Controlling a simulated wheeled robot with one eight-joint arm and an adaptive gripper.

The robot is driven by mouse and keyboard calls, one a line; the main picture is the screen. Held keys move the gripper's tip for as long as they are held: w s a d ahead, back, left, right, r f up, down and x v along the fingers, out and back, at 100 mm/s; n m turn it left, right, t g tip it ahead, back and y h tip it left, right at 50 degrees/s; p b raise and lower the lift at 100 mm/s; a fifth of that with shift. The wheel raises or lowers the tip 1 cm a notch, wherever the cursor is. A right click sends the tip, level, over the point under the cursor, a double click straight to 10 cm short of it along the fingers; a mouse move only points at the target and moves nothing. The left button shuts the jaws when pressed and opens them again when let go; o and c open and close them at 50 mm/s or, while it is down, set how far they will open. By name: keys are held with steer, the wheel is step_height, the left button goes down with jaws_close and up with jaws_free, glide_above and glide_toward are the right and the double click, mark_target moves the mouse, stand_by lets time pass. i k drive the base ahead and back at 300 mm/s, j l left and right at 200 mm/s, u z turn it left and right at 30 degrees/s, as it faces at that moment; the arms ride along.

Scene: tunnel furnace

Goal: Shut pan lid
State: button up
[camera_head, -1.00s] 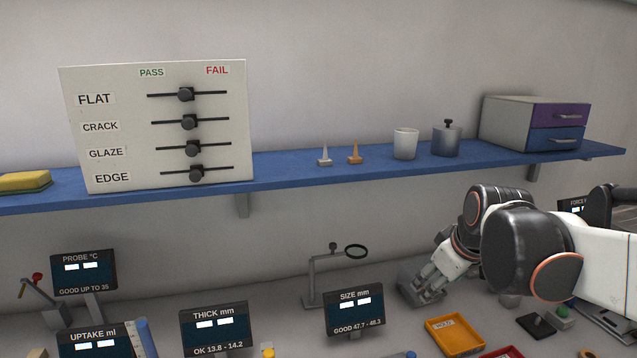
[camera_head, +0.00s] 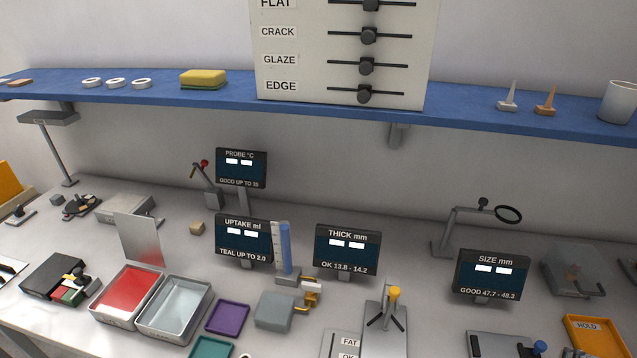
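A shallow pan with a red inside (camera_head: 106,313) stands on the bench at the lower left. A flat grey panel (camera_head: 140,240) stands nearly upright at its back edge and looks like its raised lid; I cannot see a hinge. A second grey pan (camera_head: 203,303) with a pale, glossy inside stands right beside it, with no lid seen over it. My gripper is not in view now.
A purple tray (camera_head: 228,317), a grey block (camera_head: 273,311) and a dark box with coloured pieces (camera_head: 50,275) flank the pans. The uptake display (camera_head: 244,239) stands behind them. A blue shelf (camera_head: 215,107) overhangs the bench.

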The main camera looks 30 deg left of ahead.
mark_target(138, 234)
steer(key=u, duration=2.65)
